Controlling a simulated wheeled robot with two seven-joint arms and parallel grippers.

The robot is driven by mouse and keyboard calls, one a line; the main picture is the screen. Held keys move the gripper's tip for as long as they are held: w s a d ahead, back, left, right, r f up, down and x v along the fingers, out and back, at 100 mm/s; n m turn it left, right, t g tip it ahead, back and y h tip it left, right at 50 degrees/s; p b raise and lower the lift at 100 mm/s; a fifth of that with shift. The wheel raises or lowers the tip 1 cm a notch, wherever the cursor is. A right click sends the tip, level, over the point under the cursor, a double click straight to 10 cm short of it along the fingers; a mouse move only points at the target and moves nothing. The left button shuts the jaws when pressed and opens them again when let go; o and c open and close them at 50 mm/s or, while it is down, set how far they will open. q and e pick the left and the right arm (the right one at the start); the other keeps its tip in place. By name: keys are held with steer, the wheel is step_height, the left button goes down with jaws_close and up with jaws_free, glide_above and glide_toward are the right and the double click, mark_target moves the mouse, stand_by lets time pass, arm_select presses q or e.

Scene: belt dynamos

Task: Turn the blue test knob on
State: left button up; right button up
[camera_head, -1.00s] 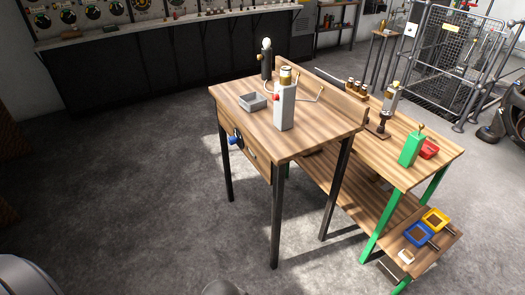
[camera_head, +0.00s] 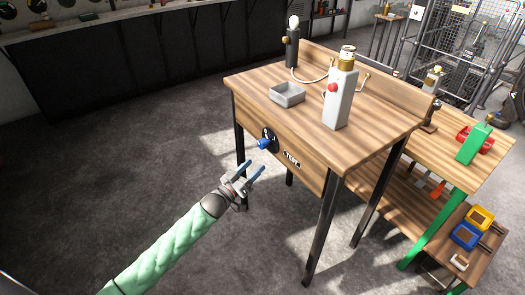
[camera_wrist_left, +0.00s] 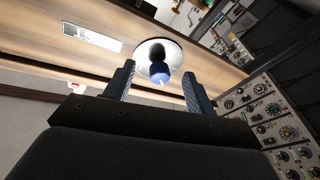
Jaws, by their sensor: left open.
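The blue test knob (camera_head: 264,143) sits on a round dial plate on the front panel of the wooden bench (camera_head: 300,118). My left gripper (camera_head: 253,172) is open and empty, a little below and in front of the knob. In the left wrist view the blue knob (camera_wrist_left: 160,74) lies ahead, between the open fingers (camera_wrist_left: 155,88) in the picture and apart from them. Its dark stem and the pale round plate (camera_wrist_left: 158,50) show behind it. My right gripper is not in view.
A lower bench (camera_head: 455,150) with green legs adjoins at the right. The floor at left is clear.

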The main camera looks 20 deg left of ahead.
mark_target(260, 146)
arm_select(q)
steer(key=w+r+h, duration=0.1)
steer(key=w, duration=0.1)
steer(key=w+r+m+h, duration=0.1)
steer(key=w+r, duration=0.1)
steer(key=w+d+r+h, duration=0.1)
steer(key=w, duration=0.2)
steer(key=shift+r+m+t, duration=0.3)
steer(key=shift+r, duration=0.1)
steer(key=shift+w+d+r, duration=0.2)
steer(key=shift+w+d, duration=0.1)
steer(key=shift+w, duration=0.25)
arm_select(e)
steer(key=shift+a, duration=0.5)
arm_select(q)
steer(key=c, duration=1)
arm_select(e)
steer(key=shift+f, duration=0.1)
